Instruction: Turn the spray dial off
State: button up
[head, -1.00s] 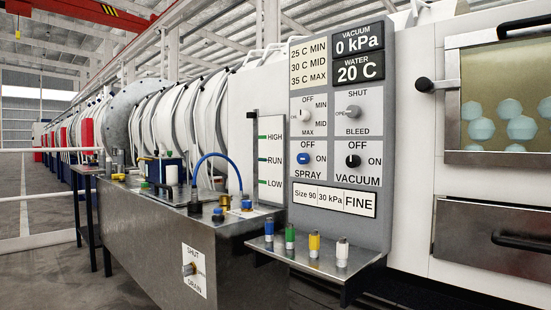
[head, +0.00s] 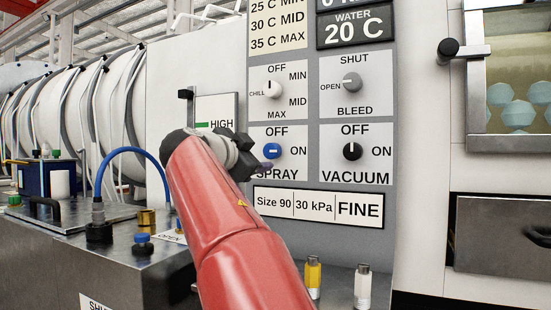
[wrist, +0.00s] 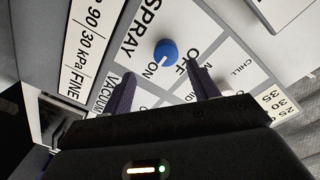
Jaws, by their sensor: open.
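The spray dial (head: 272,151) is a blue knob on the grey control panel, between the OFF label above and the ON label at right. In the wrist view the blue dial (wrist: 166,50) has a white pointer mark directed toward ON. My gripper (wrist: 163,70) is open, its two dark fingers on either side of the dial's line and apart from it, with nothing between them. In the head view my gripper (head: 262,164) is just left of and below the dial, hiding part of the SPRAY label.
The black vacuum dial (head: 351,151) is close at right. The chill dial (head: 272,90) and shut/bleed dial (head: 351,83) are above. A level gauge (head: 217,115) stands behind my wrist at left. Coloured nozzles, including a yellow one (head: 313,277), stand below.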

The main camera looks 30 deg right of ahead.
aim_at(270, 150)
jog(key=shift+h, duration=0.3)
jog(key=p+x, duration=0.1)
jog(key=x, duration=0.3)
jog(key=r+p+x, duration=0.1)
jog(key=x, duration=0.1)
jog(key=shift+w+d+r+p, duration=0.1)
jog(key=shift+w+p, duration=0.15)
jog(key=shift+p, duration=0.1)
jog(key=shift+w+d, duration=0.45)
jog(key=shift+d, duration=0.1)
jog(key=c, duration=1)
